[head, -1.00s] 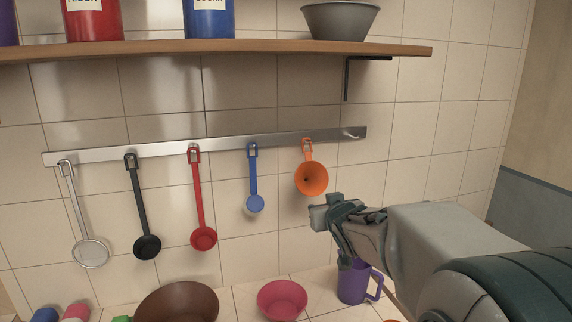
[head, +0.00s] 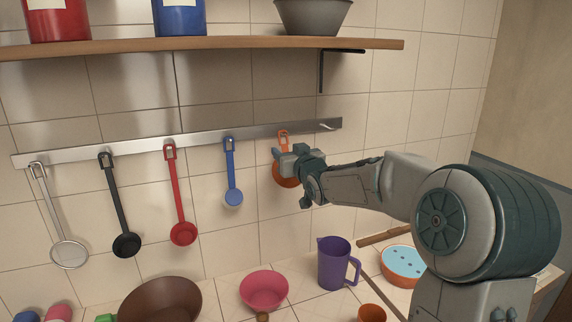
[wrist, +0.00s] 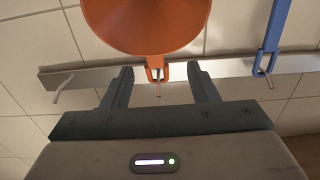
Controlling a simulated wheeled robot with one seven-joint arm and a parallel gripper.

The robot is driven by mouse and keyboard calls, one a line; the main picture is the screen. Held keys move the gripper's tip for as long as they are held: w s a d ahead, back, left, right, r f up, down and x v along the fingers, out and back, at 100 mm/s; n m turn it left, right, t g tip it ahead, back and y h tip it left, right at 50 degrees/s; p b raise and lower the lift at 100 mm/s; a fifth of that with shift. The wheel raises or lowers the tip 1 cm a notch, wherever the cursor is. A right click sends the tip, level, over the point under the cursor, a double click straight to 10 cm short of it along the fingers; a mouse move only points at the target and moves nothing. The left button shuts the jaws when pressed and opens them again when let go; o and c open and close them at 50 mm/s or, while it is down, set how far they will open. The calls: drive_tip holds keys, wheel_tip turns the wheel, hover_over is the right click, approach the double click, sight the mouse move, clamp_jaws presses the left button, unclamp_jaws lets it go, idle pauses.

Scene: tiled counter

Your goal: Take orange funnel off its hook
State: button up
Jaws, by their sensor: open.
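The orange funnel (head: 285,181) hangs by its looped handle on the metal hook rail (head: 75,152), the rightmost of the hung utensils. In the head view my gripper (head: 280,153) is in front of it and hides its middle. In the wrist view the funnel's bowl (wrist: 146,25) is at the top, and its handle end and hook lie between the two fingertips of my open gripper (wrist: 160,72). Gaps show on both sides of the handle, so neither finger appears to touch it. Exact depth is hard to tell.
A blue scoop (head: 233,196) hangs just left of the funnel. An empty hook (head: 326,126) is to its right. A wooden shelf (head: 200,49) with canisters and a grey bowl (head: 313,14) is above. A purple jug (head: 334,262) and pink bowl (head: 264,290) stand below.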

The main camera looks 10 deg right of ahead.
sight(285, 148)
drive_tip(key=shift+w+a+p, duration=0.15)
drive_tip(key=shift+w+p, duration=0.55)
drive_tip(key=shift+w, duration=0.7)
drive_tip(key=shift+w+a+p, duration=0.15)
drive_tip(key=shift+w+p, duration=0.5)
drive_tip(key=shift+w, duration=0.75)
drive_tip(key=shift+w+a+f, duration=0.1)
drive_tip(key=shift+w, duration=0.3)
clamp_jaws()
